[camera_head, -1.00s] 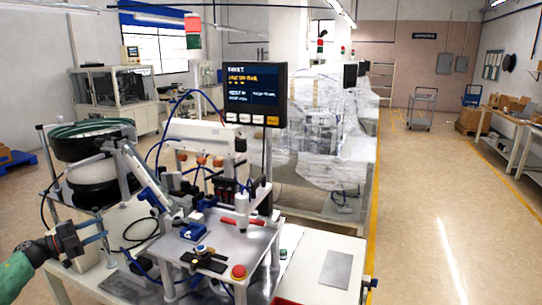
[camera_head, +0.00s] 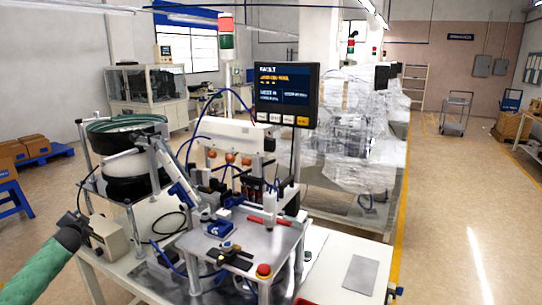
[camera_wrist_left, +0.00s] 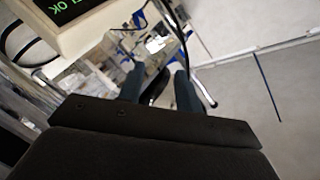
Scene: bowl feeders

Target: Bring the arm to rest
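My left arm comes in at the left of the head view with a green forearm. Its dark left gripper (camera_head: 78,222) is beside the control box (camera_head: 108,238) at the left edge of the machine table (camera_head: 340,275). In the left wrist view the two blue-grey fingers of the left gripper (camera_wrist_left: 160,88) stand apart. Nothing is clearly held between them; a dark shape shows behind the gap. The control box also shows close by at the upper left of the wrist view (camera_wrist_left: 85,30), with green text on its display. My right gripper is not in view.
The bowl feeder (camera_head: 125,150) stands behind the control box. A fault screen (camera_head: 284,95) rises over the assembly station, which has a red button (camera_head: 263,270) at its front. A blue stand (camera_head: 14,197) is at the left. Open floor lies between it and the table.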

